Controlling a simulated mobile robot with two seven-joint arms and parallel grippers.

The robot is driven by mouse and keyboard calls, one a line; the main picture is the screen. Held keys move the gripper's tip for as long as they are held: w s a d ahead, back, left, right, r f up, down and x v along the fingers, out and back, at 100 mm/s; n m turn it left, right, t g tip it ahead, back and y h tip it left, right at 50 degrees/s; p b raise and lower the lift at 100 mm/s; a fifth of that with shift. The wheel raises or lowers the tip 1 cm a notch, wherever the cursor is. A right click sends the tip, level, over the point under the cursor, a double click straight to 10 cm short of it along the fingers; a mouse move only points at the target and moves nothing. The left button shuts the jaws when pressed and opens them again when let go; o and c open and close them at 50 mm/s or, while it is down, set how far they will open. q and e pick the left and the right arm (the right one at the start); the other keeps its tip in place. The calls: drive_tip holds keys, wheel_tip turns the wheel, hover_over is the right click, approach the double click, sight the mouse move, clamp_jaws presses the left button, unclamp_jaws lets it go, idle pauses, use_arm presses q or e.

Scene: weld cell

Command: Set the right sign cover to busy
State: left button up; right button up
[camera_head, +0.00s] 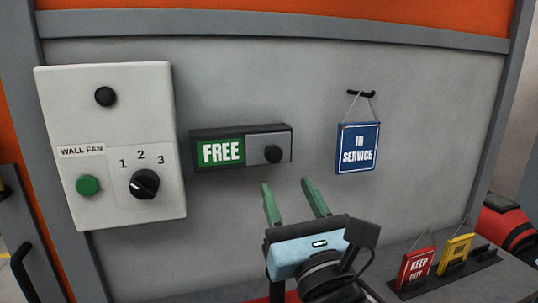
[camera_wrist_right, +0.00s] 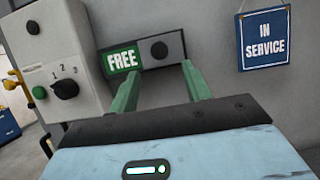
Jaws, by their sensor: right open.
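The sign box (camera_head: 187,150) is a dark bar on the grey wall. Its left half shows a green FREE panel (camera_head: 221,153). A grey sliding cover (camera_head: 258,151) with a black knob (camera_head: 272,154) sits over the right half. In the right wrist view the FREE panel (camera_wrist_right: 123,60) and the knob (camera_wrist_right: 159,50) also show, just beyond the fingers. My right gripper (camera_head: 290,190) is open and empty, with its green fingers a little below and in front of the sign box. It also shows in the right wrist view (camera_wrist_right: 162,82). My left gripper is not in view.
A white wall fan panel (camera_head: 120,190) with a green button and dial stands left of the sign. A blue IN SERVICE sign (camera_head: 357,148) hangs from a hook at right. Red (camera_head: 416,267) and yellow (camera_head: 455,254) signs stand in a rack at lower right.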

sight(275, 157)
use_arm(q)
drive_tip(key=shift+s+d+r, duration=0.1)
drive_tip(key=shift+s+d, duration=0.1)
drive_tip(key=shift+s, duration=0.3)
use_arm(e)
drive_tip(key=x, duration=0.7)
drive_tip(key=shift+w+r, duration=0.15)
drive_tip(key=shift+r, duration=0.05)
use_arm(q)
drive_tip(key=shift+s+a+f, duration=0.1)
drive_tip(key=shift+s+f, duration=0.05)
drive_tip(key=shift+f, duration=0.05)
use_arm(e)
clamp_jaws()
